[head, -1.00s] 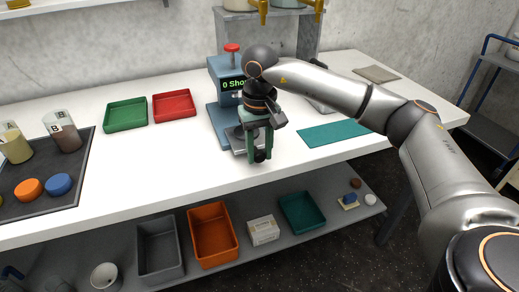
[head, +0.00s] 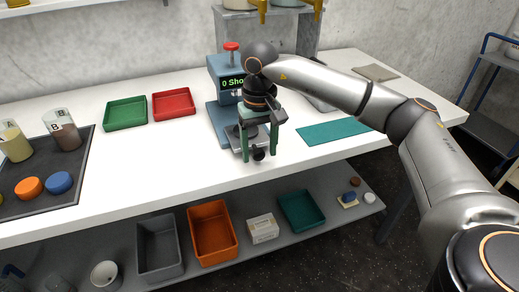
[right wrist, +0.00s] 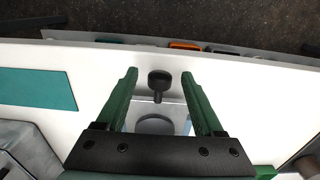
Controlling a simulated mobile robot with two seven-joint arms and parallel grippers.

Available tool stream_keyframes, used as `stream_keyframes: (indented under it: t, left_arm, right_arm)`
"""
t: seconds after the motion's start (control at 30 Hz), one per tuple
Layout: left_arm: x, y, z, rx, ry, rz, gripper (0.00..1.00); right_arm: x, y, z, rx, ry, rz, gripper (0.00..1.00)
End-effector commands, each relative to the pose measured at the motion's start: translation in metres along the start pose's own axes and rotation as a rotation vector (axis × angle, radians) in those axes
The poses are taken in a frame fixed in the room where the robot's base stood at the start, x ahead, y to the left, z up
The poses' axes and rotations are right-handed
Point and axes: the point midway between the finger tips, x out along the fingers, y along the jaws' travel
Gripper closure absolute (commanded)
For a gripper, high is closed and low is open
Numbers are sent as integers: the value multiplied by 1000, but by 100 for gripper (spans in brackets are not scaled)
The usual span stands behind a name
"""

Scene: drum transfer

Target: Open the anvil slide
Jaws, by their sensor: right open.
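The blue press (head: 221,124) stands on the white table, with a red knob on top and a partly hidden display reading "0 Sho". The anvil slide (right wrist: 145,107) is a silver plate low at its front, with a round dark pad. Its black knob (head: 258,154) sticks out toward the table's front edge. My right gripper (head: 259,150) is open, pointing down, with one green finger on each side of the knob. In the right wrist view the knob (right wrist: 159,79) stands between the spread fingers, with gaps on both sides. My left gripper is out of view.
A green tray (head: 125,114) and a red tray (head: 174,105) lie left of the press. A teal mat (head: 333,131) lies to its right. A dark mat with containers A and B is at far left. Table room in front of the press is clear.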

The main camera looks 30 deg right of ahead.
Motion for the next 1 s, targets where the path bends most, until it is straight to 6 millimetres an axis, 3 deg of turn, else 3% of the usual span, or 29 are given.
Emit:
stream_keyframes:
  t: [0.53,0.7,1.0]
  left_arm:
    - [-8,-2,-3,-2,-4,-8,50]
    - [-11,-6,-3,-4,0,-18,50]
    - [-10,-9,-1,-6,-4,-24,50]
  right_arm:
    - [-107,0,0,0,2,-1,31]
    - [-119,0,0,-1,0,0,31]
    - [-120,0,0,-1,-1,0,31]
